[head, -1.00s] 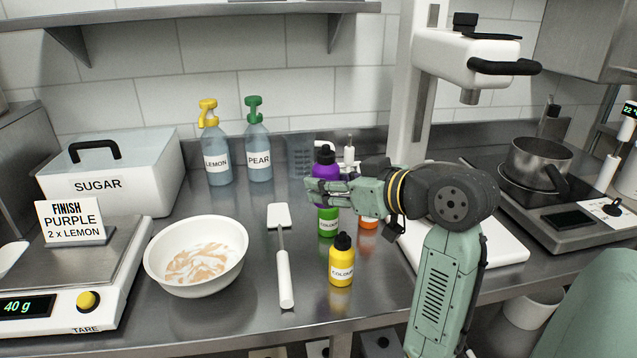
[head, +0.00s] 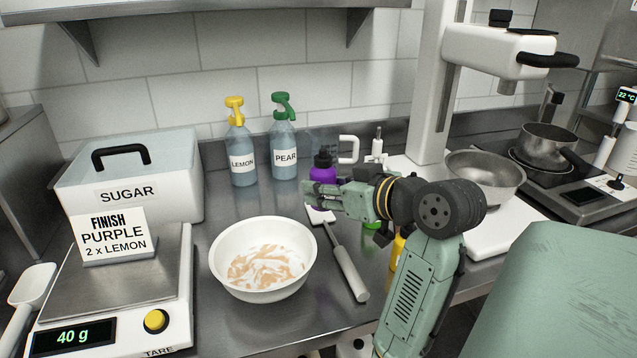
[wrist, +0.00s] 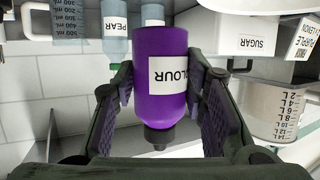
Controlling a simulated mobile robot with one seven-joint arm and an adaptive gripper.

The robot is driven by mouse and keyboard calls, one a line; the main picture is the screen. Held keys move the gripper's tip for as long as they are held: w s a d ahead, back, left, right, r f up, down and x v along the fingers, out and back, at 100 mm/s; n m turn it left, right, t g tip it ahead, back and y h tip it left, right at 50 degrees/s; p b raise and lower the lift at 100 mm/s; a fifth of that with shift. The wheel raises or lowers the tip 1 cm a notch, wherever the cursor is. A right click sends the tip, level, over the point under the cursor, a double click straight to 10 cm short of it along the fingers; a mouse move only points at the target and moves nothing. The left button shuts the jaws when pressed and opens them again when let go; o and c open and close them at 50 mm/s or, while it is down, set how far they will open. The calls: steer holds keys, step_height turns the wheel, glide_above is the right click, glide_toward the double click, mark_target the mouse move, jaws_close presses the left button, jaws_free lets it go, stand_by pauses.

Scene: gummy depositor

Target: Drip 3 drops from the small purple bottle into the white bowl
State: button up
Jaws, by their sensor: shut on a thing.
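The small purple bottle (head: 322,173) with its black cap is upright in my gripper (head: 320,195). In the wrist view, which is upside down, the purple bottle (wrist: 160,75) sits between both fingers (wrist: 165,95), its label partly visible. The white bowl (head: 226,252) stands on the steel counter, left of and nearer than the bottle, holding a white and orange-brown mix. The bottle is held up behind and right of the bowl, not over it.
Green (head: 376,236) and yellow (head: 397,247) bottles are partly hidden by my arm. Lemon (head: 242,163) and pear (head: 285,158) spray bottles stand behind. A scale (head: 115,305) reading 40 g is at left.

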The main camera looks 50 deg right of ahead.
steer(key=shift+a, duration=0.15)
steer(key=shift+a+r+n+h, duration=0.3)
steer(key=shift+a+n+h, duration=0.25)
steer(key=shift+n, duration=0.25)
steer(key=a+n+h+b, duration=0.1)
steer(key=b, duration=0.1)
steer(key=a+n+b, duration=0.1)
steer(key=n+b, duration=0.1)
steer(key=b, duration=0.1)
steer(key=shift+w+a+r+t+h, duration=0.1)
steer(key=shift+w+a+t+h, duration=0.1)
steer(key=shift+t+h, duration=0.15)
steer(key=shift+r, duration=0.15)
steer(key=shift+a+f+n+h+b, duration=0.2)
steer(key=shift+n+b, duration=0.45)
steer(key=shift+b, duration=0.45)
steer(key=shift+a+f+n+h+b, duration=0.1)
steer(key=shift+a+n+h+b, duration=0.2)
steer(key=shift+n+b, duration=0.55)
steer(key=shift+d+r+t+b, duration=0.1)
steer(key=shift+r+t+b, duration=0.15)
steer(key=shift+b, duration=0.05)
